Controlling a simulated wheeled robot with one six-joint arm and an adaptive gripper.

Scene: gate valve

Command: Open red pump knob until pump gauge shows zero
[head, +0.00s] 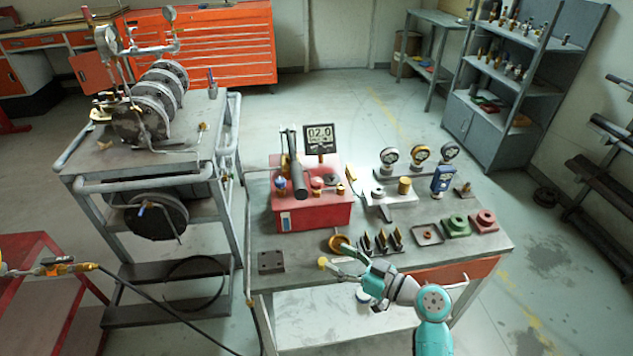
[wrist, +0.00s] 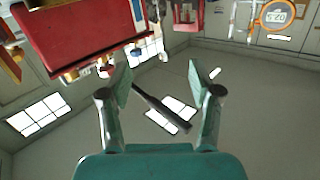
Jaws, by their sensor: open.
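The red pump box (head: 312,212) stands on the grey workbench in the head view. My gripper (head: 334,254) is open and empty near the bench's front edge, in front of the box and apart from the knob. In the wrist view a red body (wrist: 85,30) fills the upper left, beyond my spread fingers (wrist: 158,80). The red knob cannot be clearly made out there.
A round brass piece (head: 337,243) and dark upright parts (head: 382,241) lie close to my gripper. A dark block (head: 271,261) lies to the left. Several small gauges (head: 420,154) stand at the back right. A pipe cart (head: 150,170) stands left of the bench.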

